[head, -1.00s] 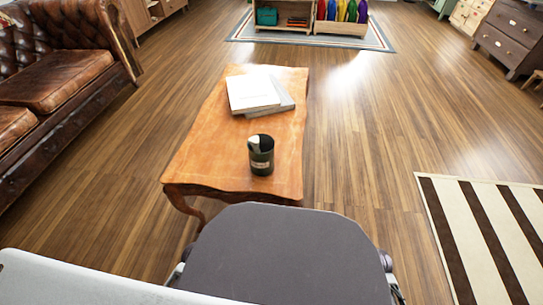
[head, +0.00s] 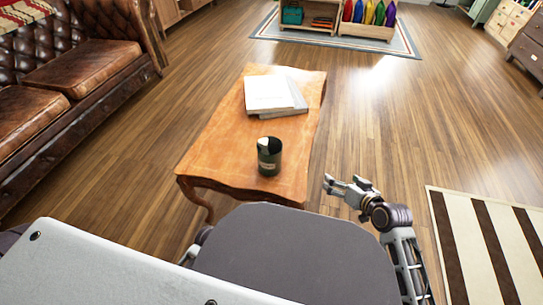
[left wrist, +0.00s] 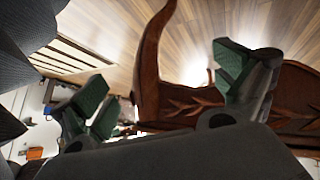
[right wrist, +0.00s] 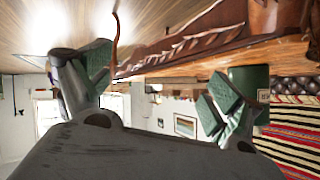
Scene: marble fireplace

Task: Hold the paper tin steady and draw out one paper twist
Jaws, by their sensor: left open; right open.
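The paper tin (head: 275,163) is a dark green cylinder with a pale label, upright near the front right of the wooden table. White paper (head: 264,146) shows at its mouth; single twists cannot be told apart. My right gripper (head: 331,185) is open and empty, to the right of the table edge and apart from the tin. In the right wrist view, the tin (right wrist: 248,78) shows partly behind a finger of my right gripper (right wrist: 160,82). My left gripper (left wrist: 168,85) is open and empty near the table's carved side and leg; it is hidden in the head view.
White books (head: 272,94) lie on the table (head: 215,150) behind the tin. A brown leather sofa (head: 85,75) stands at the left. A striped rug (head: 490,240) lies at the right. The floor right of the table is clear.

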